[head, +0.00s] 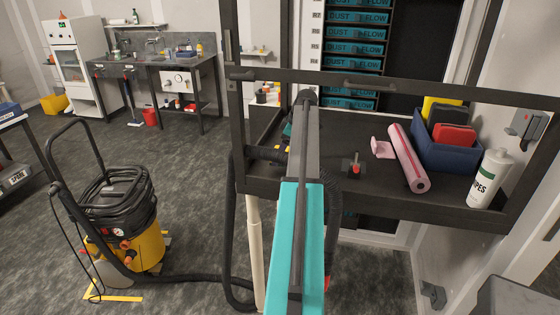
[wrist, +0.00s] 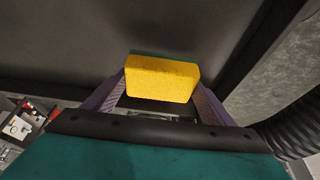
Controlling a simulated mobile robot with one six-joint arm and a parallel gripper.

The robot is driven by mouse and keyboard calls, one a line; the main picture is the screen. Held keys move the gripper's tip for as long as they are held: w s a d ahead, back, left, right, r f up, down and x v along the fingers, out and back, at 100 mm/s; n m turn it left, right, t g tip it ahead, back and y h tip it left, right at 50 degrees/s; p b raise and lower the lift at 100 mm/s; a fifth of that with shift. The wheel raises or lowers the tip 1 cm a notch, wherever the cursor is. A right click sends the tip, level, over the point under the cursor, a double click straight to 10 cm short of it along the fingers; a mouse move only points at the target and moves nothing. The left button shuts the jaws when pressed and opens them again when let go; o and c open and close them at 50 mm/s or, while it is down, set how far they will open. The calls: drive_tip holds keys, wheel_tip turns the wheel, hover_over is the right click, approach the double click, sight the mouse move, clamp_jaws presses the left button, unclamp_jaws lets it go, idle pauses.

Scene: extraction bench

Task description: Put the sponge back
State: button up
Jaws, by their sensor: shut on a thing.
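The sponge (wrist: 163,78) is a yellow block with a dark green layer on its far side. It sits between the two fingers of my gripper (wrist: 161,88) in the wrist view, and the gripper is shut on it. Behind it is a dark flat surface. I cannot tell whether the sponge touches that surface. In the head view my own arm covers most of the gripper and sponge, over the left part of the dark bench (head: 330,190).
On the bench's right stand a blue bin (head: 447,155) with yellow, grey and red things, a wipes bottle (head: 488,178) and a pink roll (head: 408,160). A red-tipped fitting (head: 355,168) stands mid-bench. A frame bar (head: 420,92) crosses above. A yellow-black vacuum (head: 125,220) is at left.

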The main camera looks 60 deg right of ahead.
drive_tip(key=shift+f+p, duration=0.6)
drive_tip(key=shift+f, duration=1.15)
drive_tip(key=shift+f, duration=0.15)
drive_tip(key=o, duration=1)
drive_tip(key=shift+r, duration=0.2)
drive_tip(key=b+v, duration=0.3)
drive_tip(key=v, duration=0.9)
drive_tip(key=shift+w, duration=0.1)
